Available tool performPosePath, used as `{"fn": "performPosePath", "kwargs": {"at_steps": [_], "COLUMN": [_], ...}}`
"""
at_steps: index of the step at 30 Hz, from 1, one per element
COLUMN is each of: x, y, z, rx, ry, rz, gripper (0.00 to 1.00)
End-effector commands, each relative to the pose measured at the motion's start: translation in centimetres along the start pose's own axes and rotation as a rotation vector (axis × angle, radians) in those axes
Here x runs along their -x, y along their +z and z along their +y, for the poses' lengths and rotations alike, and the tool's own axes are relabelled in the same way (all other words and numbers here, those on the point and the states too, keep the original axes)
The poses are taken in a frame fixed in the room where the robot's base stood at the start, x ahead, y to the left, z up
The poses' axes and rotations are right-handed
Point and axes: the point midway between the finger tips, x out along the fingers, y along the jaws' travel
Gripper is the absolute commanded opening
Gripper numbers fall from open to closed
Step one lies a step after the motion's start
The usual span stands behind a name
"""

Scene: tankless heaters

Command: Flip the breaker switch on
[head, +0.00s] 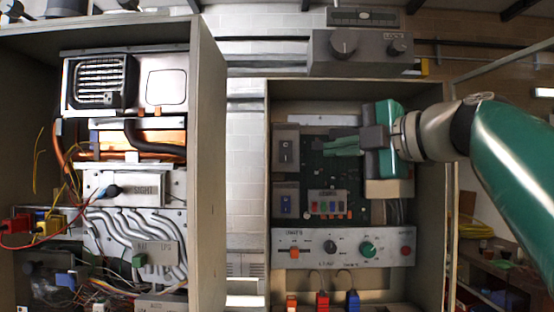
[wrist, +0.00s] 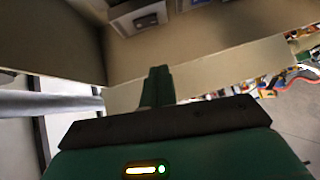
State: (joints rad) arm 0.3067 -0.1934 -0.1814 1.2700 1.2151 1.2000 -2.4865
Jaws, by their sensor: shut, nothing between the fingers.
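Two grey switch boxes sit on the left side of the open right-hand cabinet in the head view. The upper box has a dark rocker switch (head: 286,151); the lower has a blue rocker switch (head: 286,204). I cannot tell which is the breaker or which way either is set. My gripper (head: 328,147) is inside the cabinet, green fingers shut and empty, pointing left, apart from the upper box in the picture. In the wrist view my shut fingers (wrist: 159,72) point up the picture, below a grey box with a pale-blue rocker (wrist: 146,20).
The right cabinet's wall (head: 256,190) stands left of the switches. A knob panel (head: 345,248) and a small block of coloured parts (head: 328,203) lie below my gripper. A left cabinet (head: 207,160) holds pipes and wires. A pale cabinet edge (wrist: 205,72) crosses behind my fingers.

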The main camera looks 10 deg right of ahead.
Motion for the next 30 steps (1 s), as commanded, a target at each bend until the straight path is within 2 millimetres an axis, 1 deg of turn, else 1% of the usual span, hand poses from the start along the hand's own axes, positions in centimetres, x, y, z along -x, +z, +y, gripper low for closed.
{"fn": "performPosePath", "kwargs": {"at_steps": [5, 8, 11, 23, 24, 27, 30], "x": [-0.1, -0.7, -2.0, -10.0, -10.7, -11.7, -12.4], "y": [0.1, 0.1, 0.1, 0.3, 0.5, 1.8, 2.5], "z": [0.0, 0.0, 0.0, -0.1, -0.1, -0.1, 0.0], "rx": [-0.002, -0.002, -0.003, -0.004, -0.004, -0.004, -0.003], "ry": [0.0, -0.001, -0.002, -0.002, -0.003, -0.002, -0.002], "rz": [-0.002, -0.002, 0.0, 0.003, 0.002, 0.0, 0.001], "gripper": [0.0, 0.0, 0.0, 0.0, 0.0, 0.0, 0.0]}}
